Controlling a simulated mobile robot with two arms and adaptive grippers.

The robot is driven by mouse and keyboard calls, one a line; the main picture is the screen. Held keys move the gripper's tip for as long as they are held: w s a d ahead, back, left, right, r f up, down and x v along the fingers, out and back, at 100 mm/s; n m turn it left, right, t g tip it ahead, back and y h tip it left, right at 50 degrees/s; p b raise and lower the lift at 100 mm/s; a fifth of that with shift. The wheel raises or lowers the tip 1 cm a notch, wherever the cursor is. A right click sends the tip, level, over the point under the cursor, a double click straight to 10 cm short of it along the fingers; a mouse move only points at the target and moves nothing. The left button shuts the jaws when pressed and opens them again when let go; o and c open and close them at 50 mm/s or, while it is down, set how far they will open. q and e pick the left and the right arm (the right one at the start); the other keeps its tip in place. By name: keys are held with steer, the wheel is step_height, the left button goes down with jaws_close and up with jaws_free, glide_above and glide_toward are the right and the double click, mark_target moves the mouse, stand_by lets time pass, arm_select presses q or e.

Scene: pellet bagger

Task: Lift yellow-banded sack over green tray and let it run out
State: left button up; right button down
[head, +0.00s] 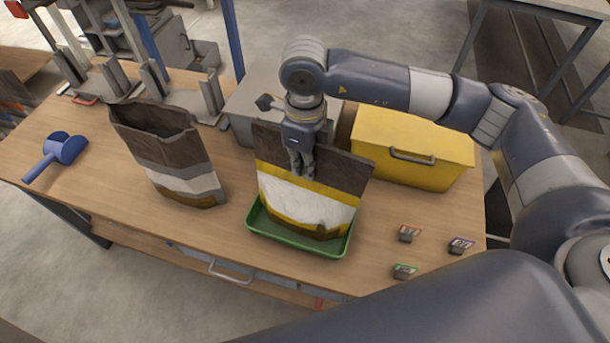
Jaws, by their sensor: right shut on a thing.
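The yellow-banded sack (306,206) is brown with a white panel edged by yellow bands. It is upright, with its lower part over or in the green tray (297,239); I cannot tell whether its base touches the tray floor. My right gripper (301,172) points down and is shut on the sack's upper front. The sack hides most of the tray's inside, and no pellets show there. My left gripper is not in view.
A brown sack with a white and grey band (172,156) stands open to the left. A blue scoop (57,154) lies at the far left. A yellow box (411,147) and grey bin (248,105) stand behind. Small tagged blocks (409,233) sit at right.

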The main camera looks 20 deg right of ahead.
step_height(320, 180, up, 9)
steer(key=b, duration=0.2)
steer(key=shift+f+b, duration=0.2)
steer(key=shift+b, duration=0.1)
steer(key=shift+r, duration=0.55)
steer(key=shift+r+p, duration=1.6)
steer(key=shift+r, duration=1.45)
steer(key=shift+f, duration=0.1)
stand_by(3.4)
